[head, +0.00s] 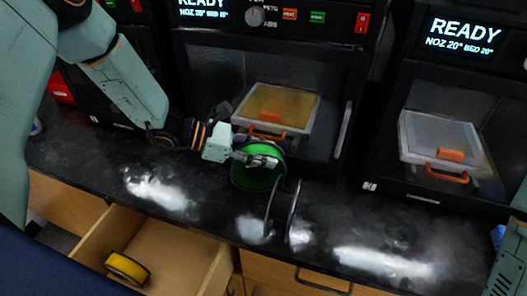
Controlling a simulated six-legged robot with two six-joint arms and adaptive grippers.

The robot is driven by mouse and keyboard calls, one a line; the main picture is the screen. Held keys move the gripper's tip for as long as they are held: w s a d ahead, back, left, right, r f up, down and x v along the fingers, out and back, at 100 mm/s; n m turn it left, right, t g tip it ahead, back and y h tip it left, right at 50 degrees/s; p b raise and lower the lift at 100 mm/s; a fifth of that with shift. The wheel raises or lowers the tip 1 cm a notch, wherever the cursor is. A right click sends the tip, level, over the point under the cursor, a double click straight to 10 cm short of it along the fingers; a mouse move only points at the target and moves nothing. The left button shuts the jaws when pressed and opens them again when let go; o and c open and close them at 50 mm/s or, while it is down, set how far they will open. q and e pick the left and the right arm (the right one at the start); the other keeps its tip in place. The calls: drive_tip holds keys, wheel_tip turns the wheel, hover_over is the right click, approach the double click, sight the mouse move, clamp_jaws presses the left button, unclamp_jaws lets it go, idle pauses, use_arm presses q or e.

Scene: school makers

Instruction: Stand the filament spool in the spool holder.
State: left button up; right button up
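A green filament spool (250,182) is on or just above the dark bench, in front of the left printer. My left gripper (262,160) reaches in from the left, with its fingers over the spool's upper part. It appears shut on the spool; the fingertips are partly hard to make out. A dark piece with two upright round sides (291,216) stands close in front and to the right, near the bench's front edge. I cannot tell whether it is the spool holder or an empty spool. My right gripper is not in view.
Two printers with READY screens stand behind, with orange-handled boxes (433,137) inside. The bench (345,222) is clear to the right.

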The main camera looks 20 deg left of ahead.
use_arm(q)
drive_tip(key=shift+o, duration=0.8)
drive_tip(key=shift+w, duration=0.1)
